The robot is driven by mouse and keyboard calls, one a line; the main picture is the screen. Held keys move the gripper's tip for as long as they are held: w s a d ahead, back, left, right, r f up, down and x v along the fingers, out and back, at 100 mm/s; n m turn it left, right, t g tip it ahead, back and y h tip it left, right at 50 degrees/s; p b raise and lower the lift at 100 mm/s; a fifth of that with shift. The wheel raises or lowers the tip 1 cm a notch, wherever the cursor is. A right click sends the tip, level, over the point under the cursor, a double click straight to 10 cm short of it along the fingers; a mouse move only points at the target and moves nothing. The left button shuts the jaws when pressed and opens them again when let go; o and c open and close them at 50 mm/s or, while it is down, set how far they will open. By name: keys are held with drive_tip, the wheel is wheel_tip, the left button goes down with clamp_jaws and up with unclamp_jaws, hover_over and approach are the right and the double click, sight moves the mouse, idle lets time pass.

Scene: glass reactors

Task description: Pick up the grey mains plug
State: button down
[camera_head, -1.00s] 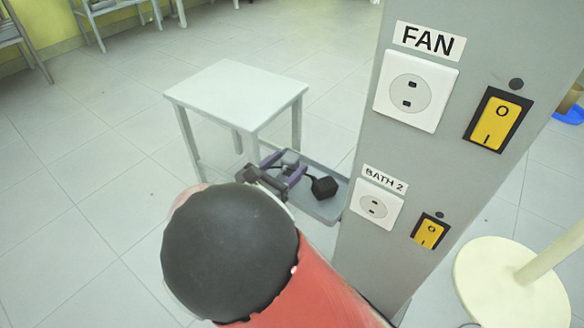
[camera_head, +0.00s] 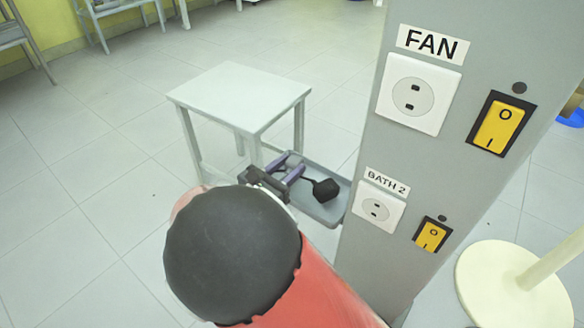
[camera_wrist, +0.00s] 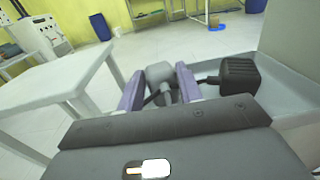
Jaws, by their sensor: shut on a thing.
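The grey mains plug (camera_wrist: 159,73) sits between the two purple fingers of my gripper (camera_wrist: 160,80) in the wrist view. A dark cord shows just below it. My gripper is shut on the plug, low over or in the grey tray (camera_head: 333,208). In the head view the grey plug (camera_head: 292,161) shows small between the fingertips, and my arm hides part of the area below. I cannot tell whether the plug still touches the tray.
A black block-like plug (camera_wrist: 240,75) lies in the tray, right of my gripper. A white table (camera_head: 240,97) stands close on the left. A grey panel (camera_head: 375,250) with sockets and yellow switches rises on the right. Open floor lies to the left.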

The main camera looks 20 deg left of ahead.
wheel_tip(320, 180, up, 19)
drive_tip(key=p, duration=0.5)
drive_tip(key=s+a+r+p, duration=0.2)
drive_tip(key=s+r+p, duration=0.2)
drive_tip(key=s+p, duration=0.1)
drive_tip(key=shift+v, duration=0.85)
drive_tip(key=shift+s+d, duration=0.1)
drive_tip(key=s+d+r+m+t+h, duration=0.1)
drive_tip(key=s+d+t+h, duration=0.2)
drive_tip(key=s+d+t, duration=0.1)
drive_tip(key=shift+s+d+r+t+b, duration=0.3)
drive_tip(key=shift+s+d+b, duration=0.15)
drive_tip(key=shift+s, duration=0.5)
drive_tip(key=shift+d+f, duration=0.1)
